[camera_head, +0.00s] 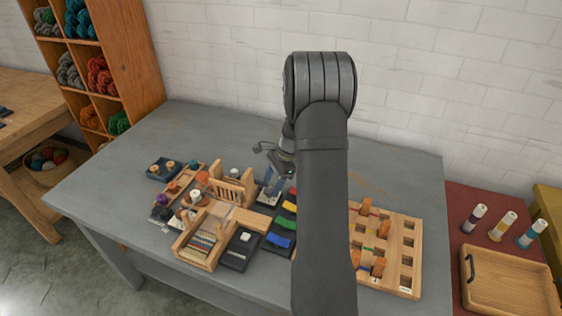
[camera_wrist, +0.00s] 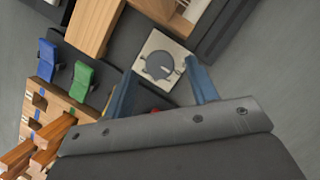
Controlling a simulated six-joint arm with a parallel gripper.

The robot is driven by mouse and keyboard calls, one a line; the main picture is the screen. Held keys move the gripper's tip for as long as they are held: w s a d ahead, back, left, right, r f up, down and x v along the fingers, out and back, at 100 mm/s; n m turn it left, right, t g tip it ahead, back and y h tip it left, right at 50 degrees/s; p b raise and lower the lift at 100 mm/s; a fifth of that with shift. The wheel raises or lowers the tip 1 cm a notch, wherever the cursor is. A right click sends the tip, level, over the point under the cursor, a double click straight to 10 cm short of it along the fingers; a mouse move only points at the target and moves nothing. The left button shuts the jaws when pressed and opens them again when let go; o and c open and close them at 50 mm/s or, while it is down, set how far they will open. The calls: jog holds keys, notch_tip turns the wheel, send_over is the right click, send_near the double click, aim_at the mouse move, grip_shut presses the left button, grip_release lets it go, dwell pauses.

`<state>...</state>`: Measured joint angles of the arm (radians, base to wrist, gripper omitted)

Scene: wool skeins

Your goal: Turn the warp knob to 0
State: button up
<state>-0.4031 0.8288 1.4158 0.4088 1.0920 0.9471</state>
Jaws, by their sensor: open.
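The warp knob (camera_wrist: 160,66) is a round grey dial on a pale square plate (camera_wrist: 146,44), with a small light mark on its right side. I cannot read any numbers on it. My gripper (camera_wrist: 162,70) is open, its two blue fingers showing on either side of the lower part of the dial. I cannot tell whether they touch it. In the head view my gripper (camera_head: 270,186) is over the middle of the table, partly behind my arm, and I cannot make out the dial there.
A small wooden loom (camera_head: 202,243) stands to the left, a wooden peg board (camera_head: 408,245) to the right. The table's back left is clear.

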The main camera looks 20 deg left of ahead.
jog(key=v, duration=1.6)
jog(key=x, duration=1.7)
jog(key=shift+s+a+f, duration=0.1)
jog(key=shift+f, duration=0.15)
